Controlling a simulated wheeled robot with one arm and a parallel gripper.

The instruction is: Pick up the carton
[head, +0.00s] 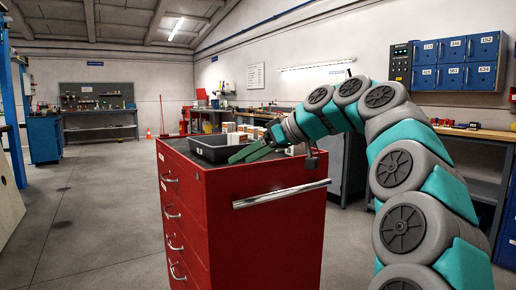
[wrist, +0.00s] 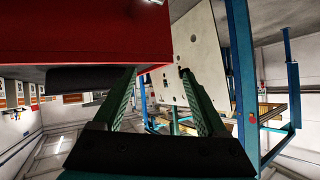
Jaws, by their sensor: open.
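Small pale boxes, cartons by their look, stand on the red cabinet (head: 240,215) in the head view, behind the black tray. One white carton (head: 228,127) shows at the tray's back edge, and a beige carton (head: 254,132) stands to its right, partly hidden by my arm. I cannot tell which one the task means. My gripper (head: 239,158) reaches over the cabinet top in front of these boxes, its green fingers pointing left. In the wrist view my gripper (wrist: 158,78) has its fingers wide apart with nothing between them. No carton shows clearly there.
A black tray (head: 200,153) sits on the cabinet top, close to my fingers. The cabinet has a metal handle (head: 282,194) on its near side. A workbench (head: 465,132) and blue lockers (head: 455,62) stand at the right. The floor at the left is clear.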

